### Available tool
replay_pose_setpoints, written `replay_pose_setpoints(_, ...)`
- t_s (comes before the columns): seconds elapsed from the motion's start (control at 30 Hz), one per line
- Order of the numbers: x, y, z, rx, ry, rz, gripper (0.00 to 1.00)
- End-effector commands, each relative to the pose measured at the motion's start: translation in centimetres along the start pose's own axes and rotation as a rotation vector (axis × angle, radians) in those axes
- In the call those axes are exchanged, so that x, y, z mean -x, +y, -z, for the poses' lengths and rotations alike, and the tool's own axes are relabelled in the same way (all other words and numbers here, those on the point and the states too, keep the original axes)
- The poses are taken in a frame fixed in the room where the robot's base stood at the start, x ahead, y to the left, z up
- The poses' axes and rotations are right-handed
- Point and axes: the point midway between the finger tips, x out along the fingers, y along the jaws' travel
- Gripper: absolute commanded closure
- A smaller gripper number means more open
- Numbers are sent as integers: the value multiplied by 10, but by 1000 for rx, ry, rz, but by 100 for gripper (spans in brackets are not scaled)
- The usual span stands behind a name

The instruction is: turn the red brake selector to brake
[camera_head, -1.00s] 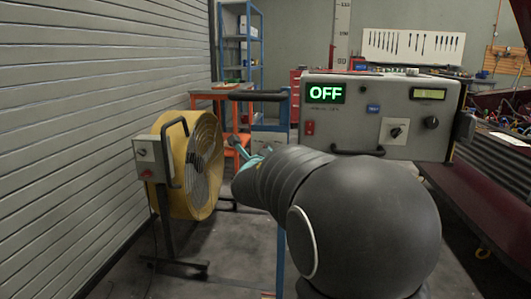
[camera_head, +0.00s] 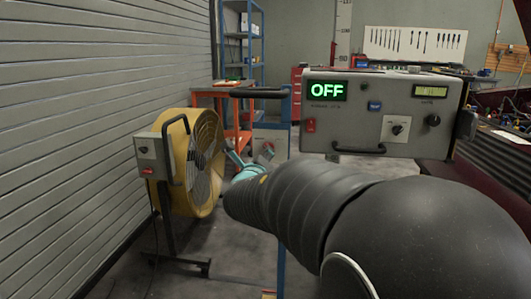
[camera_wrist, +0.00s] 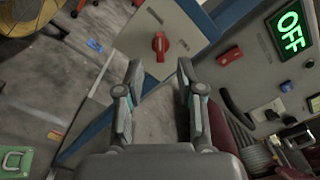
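The red brake selector (camera_wrist: 160,45) is a red knob on a light grey panel (camera_wrist: 187,30), ahead of and between my fingertips in the wrist view. In the head view the selector (camera_head: 267,148) shows small, just right of my gripper (camera_head: 238,165). In the wrist view my gripper (camera_wrist: 157,80) is open, with a wide empty gap between its fingers. The fingertips are apart from the knob. The knob's grip bar stands roughly upright in the wrist view. The selector's lettering is too small to read.
A grey control box (camera_head: 350,120) with a green OFF display (camera_head: 327,90) stands right of the selector panel. A yellow fan (camera_head: 186,170) stands close on the left. Blue posts (camera_wrist: 95,130) frame the selector panel. Open floor lies below.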

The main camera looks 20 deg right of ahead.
Motion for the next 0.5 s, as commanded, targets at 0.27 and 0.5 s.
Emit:
replay_pose_setpoints(0.27, 44, 0, -1, -2, -2, 0, 62)
replay_pose_setpoints(0.5, 55, 0, 0, 0, 0, -1, 62)
